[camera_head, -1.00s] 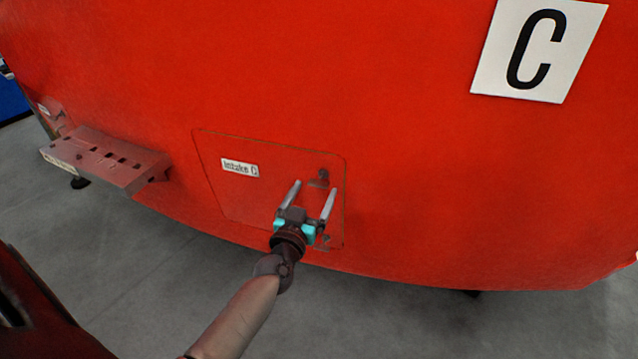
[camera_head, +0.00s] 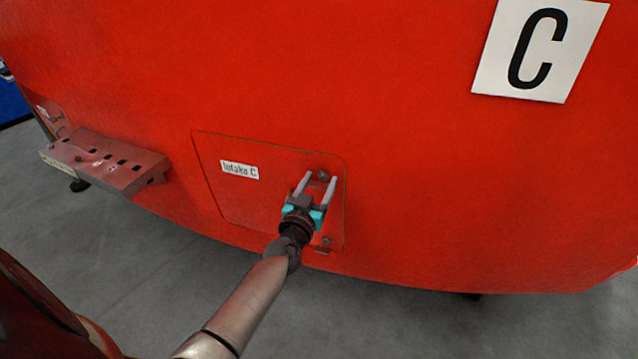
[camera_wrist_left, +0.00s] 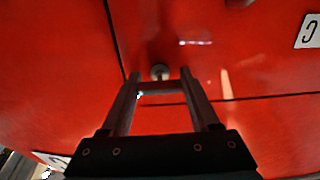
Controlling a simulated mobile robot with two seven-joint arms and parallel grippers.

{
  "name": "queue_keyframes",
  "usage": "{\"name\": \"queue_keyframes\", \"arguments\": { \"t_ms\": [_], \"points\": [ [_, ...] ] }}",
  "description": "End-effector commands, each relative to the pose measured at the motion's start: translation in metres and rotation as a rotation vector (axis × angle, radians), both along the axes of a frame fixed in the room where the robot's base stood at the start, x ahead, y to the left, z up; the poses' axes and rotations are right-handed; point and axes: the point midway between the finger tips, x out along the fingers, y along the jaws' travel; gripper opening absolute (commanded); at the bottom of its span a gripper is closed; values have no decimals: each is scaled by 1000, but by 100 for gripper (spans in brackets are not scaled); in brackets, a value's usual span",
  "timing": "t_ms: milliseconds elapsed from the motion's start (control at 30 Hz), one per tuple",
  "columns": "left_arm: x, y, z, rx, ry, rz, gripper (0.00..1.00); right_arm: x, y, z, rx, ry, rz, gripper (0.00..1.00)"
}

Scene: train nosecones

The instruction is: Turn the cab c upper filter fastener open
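The upper filter fastener (camera_head: 322,175) is a small dark knob near the upper right corner of the red Intake C panel (camera_head: 255,200). My left gripper (camera_head: 319,178) points at it, with one pale finger on each side. In the left wrist view, the round grey fastener head (camera_wrist_left: 160,71) shows between the tips of my left gripper (camera_wrist_left: 160,76). The fingers are apart, with a gap visible on both sides of the head. I cannot tell how far the tips are from the panel surface. My right gripper is not in view.
A lower fastener (camera_head: 326,240) sits near the panel's lower right corner, beside my left wrist. A red step with slots (camera_head: 105,163) juts out at the left. A white C sign (camera_head: 540,48) is at the upper right. Grey floor (camera_head: 420,325) lies below.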

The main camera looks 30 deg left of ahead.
Motion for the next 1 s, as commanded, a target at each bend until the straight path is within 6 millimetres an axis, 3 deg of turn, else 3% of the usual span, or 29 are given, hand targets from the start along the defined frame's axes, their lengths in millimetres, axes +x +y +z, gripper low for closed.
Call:
{"name": "queue_keyframes", "arguments": {
  "t_ms": [33, 500, 1000],
  "points": [
    [0, 0, 0, 0, 0, 0, 55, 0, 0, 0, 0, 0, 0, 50],
    [0, 0, 0, 0, 0, 0, 4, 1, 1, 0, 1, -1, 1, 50],
    [0, 0, 0, -150, -35, 0, 4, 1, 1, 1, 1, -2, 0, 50]
  ]
}}
